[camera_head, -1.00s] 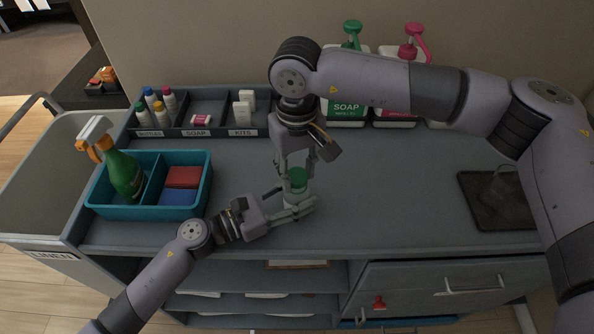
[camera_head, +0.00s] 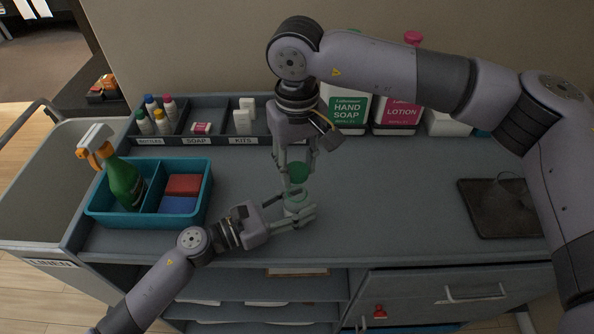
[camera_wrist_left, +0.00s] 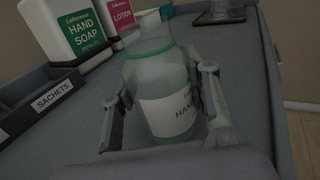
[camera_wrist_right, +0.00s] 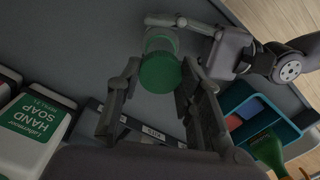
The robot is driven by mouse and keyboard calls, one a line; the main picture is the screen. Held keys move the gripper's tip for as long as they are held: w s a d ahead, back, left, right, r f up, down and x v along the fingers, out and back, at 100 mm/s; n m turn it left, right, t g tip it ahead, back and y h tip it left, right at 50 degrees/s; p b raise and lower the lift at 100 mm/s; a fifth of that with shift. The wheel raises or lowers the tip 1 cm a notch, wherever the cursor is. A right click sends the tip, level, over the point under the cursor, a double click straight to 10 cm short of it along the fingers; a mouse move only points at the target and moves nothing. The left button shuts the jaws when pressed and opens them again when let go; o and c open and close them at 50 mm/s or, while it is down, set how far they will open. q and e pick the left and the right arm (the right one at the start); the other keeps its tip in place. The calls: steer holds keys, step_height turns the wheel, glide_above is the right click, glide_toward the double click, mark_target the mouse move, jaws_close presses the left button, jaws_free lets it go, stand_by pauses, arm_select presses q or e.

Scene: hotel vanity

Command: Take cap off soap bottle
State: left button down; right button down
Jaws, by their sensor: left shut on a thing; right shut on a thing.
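The soap bottle (camera_head: 296,203) is small and translucent with a white label and stands upright on the cart top. My left gripper (camera_head: 293,212) is shut around its body from the left; in the left wrist view the bottle (camera_wrist_left: 165,88) sits between the fingers, its neck uncapped with a green ring below it. My right gripper (camera_head: 297,165), pointing down from above, is shut on the green cap (camera_head: 298,172). The cap is just above the bottle, apart from it. In the right wrist view the cap (camera_wrist_right: 160,73) is between the fingers.
A teal caddy (camera_head: 150,222) with a spray bottle (camera_head: 124,182) stands at left. A dark divided organizer (camera_head: 205,140) and large hand soap (camera_head: 345,108) and lotion (camera_head: 397,115) bottles line the back. A dark tray (camera_head: 498,222) lies at right; the counter between is clear.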

arm_select(q)
steer(key=c, duration=0.8)
jaws_free()
steer(key=v, duration=1.1)
steer(key=shift+a, duration=0.25)
steer(key=shift+s+a, duration=0.25)
steer(key=shift+s, duration=0.05)
